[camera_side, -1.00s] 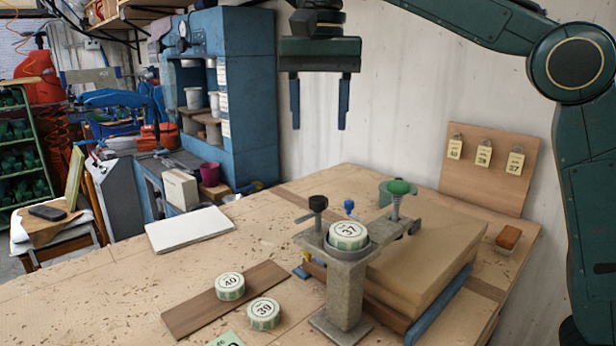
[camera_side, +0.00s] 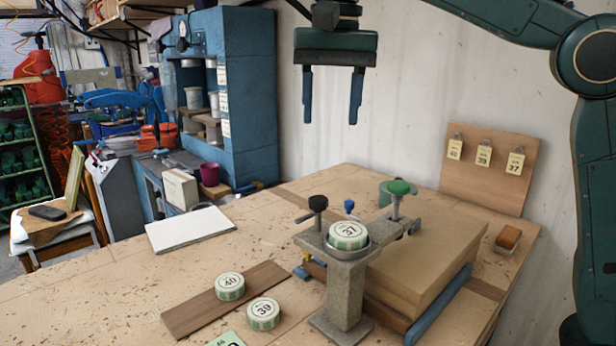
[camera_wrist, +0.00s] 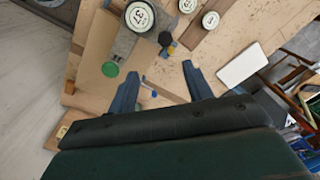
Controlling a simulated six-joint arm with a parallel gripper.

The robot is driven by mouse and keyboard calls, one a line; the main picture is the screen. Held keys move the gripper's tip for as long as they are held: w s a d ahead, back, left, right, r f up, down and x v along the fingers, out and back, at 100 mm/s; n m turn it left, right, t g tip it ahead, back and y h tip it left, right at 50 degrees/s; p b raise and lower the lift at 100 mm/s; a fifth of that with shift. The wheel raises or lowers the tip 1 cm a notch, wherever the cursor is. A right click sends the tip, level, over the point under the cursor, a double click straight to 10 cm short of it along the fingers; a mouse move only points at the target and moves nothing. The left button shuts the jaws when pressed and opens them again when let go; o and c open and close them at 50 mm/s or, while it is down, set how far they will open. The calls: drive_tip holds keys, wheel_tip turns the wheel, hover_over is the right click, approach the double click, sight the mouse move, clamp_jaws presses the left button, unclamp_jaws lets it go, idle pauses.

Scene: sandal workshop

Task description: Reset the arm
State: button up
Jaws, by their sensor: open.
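My gripper (camera_side: 332,97) hangs in the air above the back of the workbench, its two blue fingers pointing down. It is open and nothing is between the fingers. In the wrist view the open fingers (camera_wrist: 162,88) show over the bench. A round piece marked 37 (camera_side: 348,236) sits in the cup on top of the grey stand (camera_side: 345,290). A piece marked 40 (camera_side: 229,286) rests on a brown wooden strip (camera_side: 190,316). A piece marked 39 (camera_side: 263,314) lies beside the strip on the bench.
A cardboard-coloured block (camera_side: 425,262) lies right of the stand. A green knob (camera_side: 399,187) and a black knob (camera_side: 318,203) rise near it. A tag board (camera_side: 488,185) leans on the wall. A white slab (camera_side: 190,230) lies at left. Air around my gripper is clear.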

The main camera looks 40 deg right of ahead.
drive_tip(key=s+d+f+n+t, duration=0.2)
drive_tip(key=s+d+f+n, duration=0.2)
drive_tip(key=s+f, duration=0.5)
drive_tip(key=s+d+f+n+t, duration=0.3)
drive_tip(key=s+f, duration=0.6)
drive_tip(key=s, duration=0.3)
drive_tip(key=shift+s+d+f+n, duration=0.4)
drive_tip(key=shift+d+n, duration=0.3)
drive_tip(key=shift+d, duration=0.5)
